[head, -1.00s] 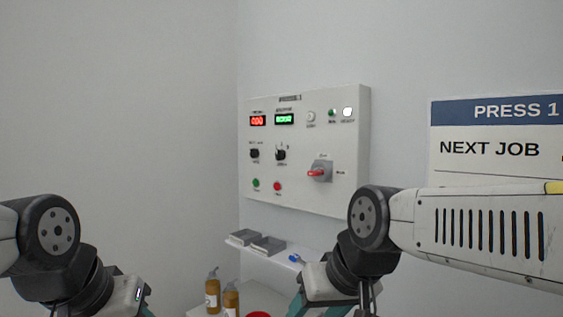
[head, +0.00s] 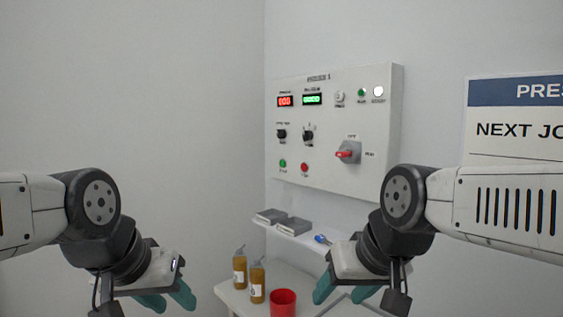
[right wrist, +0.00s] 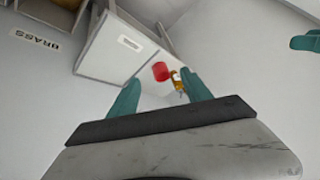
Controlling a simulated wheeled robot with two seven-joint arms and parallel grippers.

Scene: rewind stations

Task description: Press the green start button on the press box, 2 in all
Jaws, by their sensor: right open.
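The press box (head: 340,130) is a white panel on the wall in the head view. Its green start button (head: 283,163) is at its lower left, beside a red button (head: 304,167). My left gripper (head: 168,298) hangs low at the left, its teal fingers apart and nothing seen between them. My right gripper (head: 345,291) is below the box, open and empty; its two fingers also frame the right wrist view (right wrist: 160,95). Both grippers are well clear of the button.
The box also carries a red-handled switch (head: 346,154), knobs and red and green displays. Below are a shelf (head: 300,236) with grey trays, and a table (head: 238,299) with two amber bottles (head: 257,282) and a red cup (head: 283,302). A sign (head: 515,120) hangs at right.

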